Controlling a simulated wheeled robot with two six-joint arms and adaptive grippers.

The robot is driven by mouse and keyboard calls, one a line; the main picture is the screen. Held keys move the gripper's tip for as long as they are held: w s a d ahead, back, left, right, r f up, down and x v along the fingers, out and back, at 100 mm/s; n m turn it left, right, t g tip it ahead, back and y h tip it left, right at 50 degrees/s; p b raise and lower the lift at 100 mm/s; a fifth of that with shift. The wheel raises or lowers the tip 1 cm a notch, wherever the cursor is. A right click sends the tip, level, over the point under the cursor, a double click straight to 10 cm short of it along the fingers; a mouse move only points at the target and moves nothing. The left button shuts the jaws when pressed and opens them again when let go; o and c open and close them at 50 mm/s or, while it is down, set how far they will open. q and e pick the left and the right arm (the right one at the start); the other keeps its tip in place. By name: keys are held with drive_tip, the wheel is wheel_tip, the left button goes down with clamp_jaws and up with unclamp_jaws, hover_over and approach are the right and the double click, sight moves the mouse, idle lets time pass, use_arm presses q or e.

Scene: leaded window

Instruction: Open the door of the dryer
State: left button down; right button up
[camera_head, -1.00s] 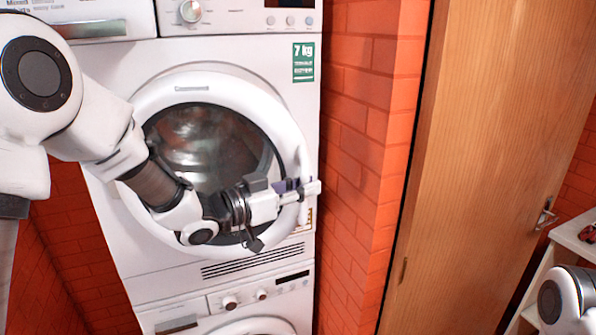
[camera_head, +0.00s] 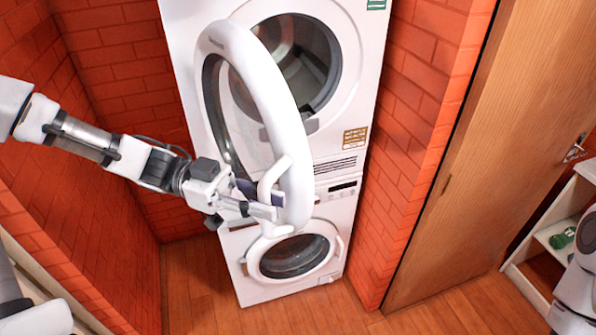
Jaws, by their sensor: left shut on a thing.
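The dryer (camera_head: 352,125) is the upper white machine of a stack in the head view. Its round white door (camera_head: 262,75) stands swung out to the left, and the dark drum opening (camera_head: 300,62) shows behind it. My left gripper (camera_head: 268,204) is shut on the door's white handle (camera_head: 270,182), at the lower right of the door ring. Its fingers partly hide the handle. Part of my right arm shows at the right edge, but its gripper is out of view.
A second white machine (camera_head: 335,212) with its round door closed stands below the dryer. Red brick walls flank the stack. A wooden door (camera_head: 490,170) is on the right, beside a white shelf (camera_head: 553,240) with a green item. Wooden floor is clear in front.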

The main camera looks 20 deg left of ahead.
use_arm(q)
drive_tip(key=shift+m+g, duration=0.5)
drive_tip(key=shift+g, duration=0.4)
drive_tip(key=shift+s+a+p, duration=0.4)
drive_tip(key=shift+s+a, duration=1.05)
drive_tip(key=shift+s, duration=0.05)
drive_tip(key=c, duration=1.3)
unclamp_jaws()
drive_tip(key=shift+c, duration=0.2)
